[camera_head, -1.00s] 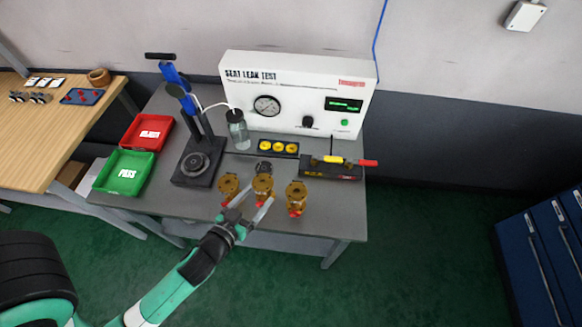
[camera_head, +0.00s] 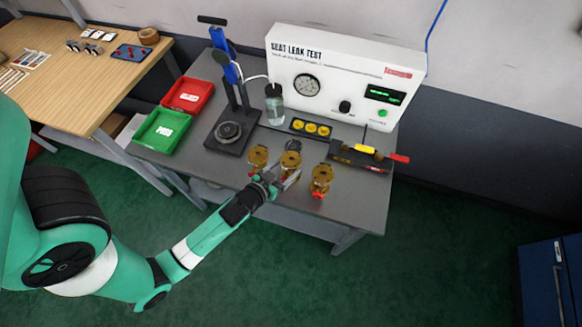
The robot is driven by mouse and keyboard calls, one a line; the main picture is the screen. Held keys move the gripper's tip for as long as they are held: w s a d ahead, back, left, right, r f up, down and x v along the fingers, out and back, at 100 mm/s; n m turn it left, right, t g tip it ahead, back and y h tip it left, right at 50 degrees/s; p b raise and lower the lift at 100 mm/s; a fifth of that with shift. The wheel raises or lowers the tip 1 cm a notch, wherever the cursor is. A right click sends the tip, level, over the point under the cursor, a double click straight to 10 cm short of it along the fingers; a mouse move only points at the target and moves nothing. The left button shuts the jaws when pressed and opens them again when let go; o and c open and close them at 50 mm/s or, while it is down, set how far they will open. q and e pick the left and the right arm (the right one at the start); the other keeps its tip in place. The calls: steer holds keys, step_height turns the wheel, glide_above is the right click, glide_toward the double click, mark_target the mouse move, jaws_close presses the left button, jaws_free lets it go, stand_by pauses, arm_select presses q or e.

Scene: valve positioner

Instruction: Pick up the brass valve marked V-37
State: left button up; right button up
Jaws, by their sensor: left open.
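Three brass valves stand near the front edge of the grey bench: a left one (camera_head: 258,157), a middle one (camera_head: 290,160) and a right one (camera_head: 321,177). The right one shows a red part at its base. No marking is readable, so I cannot tell which is V-37. My left gripper (camera_head: 283,179) is open, its fingers pointing at the middle valve from the front. The fingers and wrist hide the lower part of that valve. I cannot tell whether the fingers touch it. My right gripper is not in view.
A dark round part (camera_head: 293,145) is just behind the middle valve. Behind are a black tray with yellow discs (camera_head: 311,128), a press stand (camera_head: 232,132) and the seat leak tester (camera_head: 345,75). Green (camera_head: 160,131) and red (camera_head: 187,95) trays are at left; a tool holder (camera_head: 357,156) is right.

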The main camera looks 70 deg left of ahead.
arm_select(q)
steer(key=x, duration=0.3)
steer(key=shift+w, duration=0.1)
jaws_close()
steer(key=shift+r, duration=0.2)
stand_by(0.3)
